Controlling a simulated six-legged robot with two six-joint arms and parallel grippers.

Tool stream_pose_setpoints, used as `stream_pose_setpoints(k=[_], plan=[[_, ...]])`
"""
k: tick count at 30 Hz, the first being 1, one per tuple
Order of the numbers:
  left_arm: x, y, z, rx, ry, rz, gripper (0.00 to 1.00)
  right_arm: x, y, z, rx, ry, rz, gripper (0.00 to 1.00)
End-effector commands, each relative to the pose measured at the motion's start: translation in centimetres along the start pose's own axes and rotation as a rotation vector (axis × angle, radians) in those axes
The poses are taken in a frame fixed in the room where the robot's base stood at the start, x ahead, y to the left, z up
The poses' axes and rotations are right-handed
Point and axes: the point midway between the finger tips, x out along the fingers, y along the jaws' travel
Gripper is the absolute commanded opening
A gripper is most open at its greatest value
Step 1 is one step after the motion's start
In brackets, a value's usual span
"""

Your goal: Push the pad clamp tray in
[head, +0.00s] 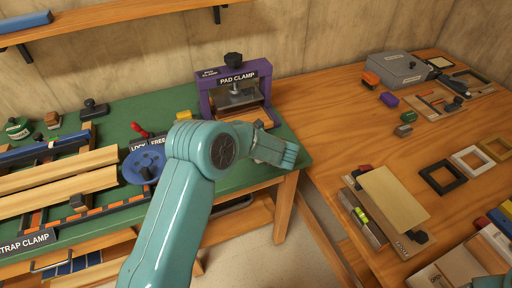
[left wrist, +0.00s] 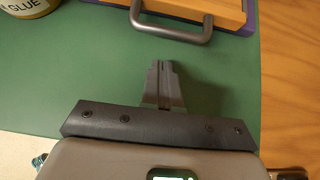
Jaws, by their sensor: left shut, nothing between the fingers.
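The pad clamp (head: 205,97) is a purple frame with a black knob on top, at the back right of the green bench top. Its wooden tray (head: 238,114) shows low in the frame, partly hidden behind my left arm. In the left wrist view the tray (left wrist: 205,10) has a grey bar handle (left wrist: 172,34) on its near side. My left gripper (left wrist: 163,68) is shut and empty, just short of the handle with green bench between them. In the head view its fingers are mostly hidden by my wrist. My right gripper is not in view.
A glue tin (left wrist: 30,6) stands left of the tray. A blue disc (head: 143,166) and the strap clamp (head: 28,241) with wooden boards lie left of my arm. The bench's right edge (head: 296,150) is close to my wrist; another wooden table (head: 330,110) stands beyond it.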

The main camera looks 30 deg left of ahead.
Motion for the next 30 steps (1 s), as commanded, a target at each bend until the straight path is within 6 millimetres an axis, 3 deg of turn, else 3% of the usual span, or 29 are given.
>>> stream_pose_setpoints(k=[2,12,18,26,29,30], plan=[[-0.2,-0.3,-0.5,0.002,0.0,-0.001,0.0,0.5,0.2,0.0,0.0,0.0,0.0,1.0],[-6.7,-0.5,-0.2,0.001,0.001,-0.003,0.0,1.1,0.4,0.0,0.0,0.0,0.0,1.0],[-9.4,-0.5,-0.1,0.001,0.002,-0.001,0.0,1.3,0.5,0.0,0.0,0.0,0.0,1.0],[-10.1,-0.4,-0.3,0.0,0.006,0.0,0.0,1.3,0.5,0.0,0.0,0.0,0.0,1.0],[-9.6,0.1,-2.0,-0.023,0.06,0.008,0.0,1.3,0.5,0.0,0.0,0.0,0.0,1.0],[-9.2,0.7,-3.5,-0.047,0.109,0.016,0.0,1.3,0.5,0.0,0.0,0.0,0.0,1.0]])
